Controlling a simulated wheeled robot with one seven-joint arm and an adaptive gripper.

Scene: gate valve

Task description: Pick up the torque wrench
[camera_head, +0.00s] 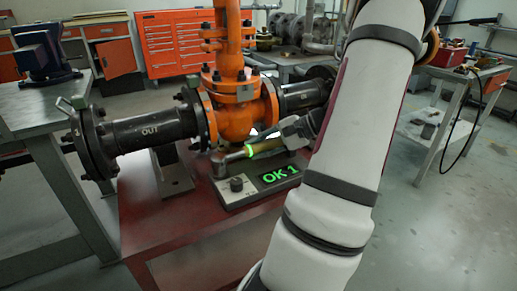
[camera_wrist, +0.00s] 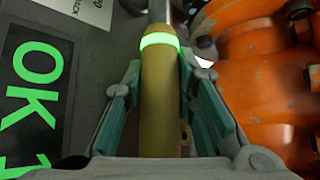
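The torque wrench (camera_head: 262,147) has a yellow-brown handle with a glowing green ring and a metal shaft and head at its left end. It lies along the grey holder block (camera_head: 237,196) with the green "OK 1" display. In the wrist view, the handle (camera_wrist: 160,105) runs between the teal pads of my gripper (camera_wrist: 160,75). The pad tips sit close against both sides of the handle, and my gripper looks shut on it. In the head view, my arm hides part of the handle and gripper.
The orange gate valve (camera_head: 238,110) with black flanged pipes stands just behind the wrench; its orange body (camera_wrist: 262,75) is close on the right in the wrist view. The dark red table (camera_head: 160,225) bears these. A grey bench (camera_head: 40,105) with a vise stands at left.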

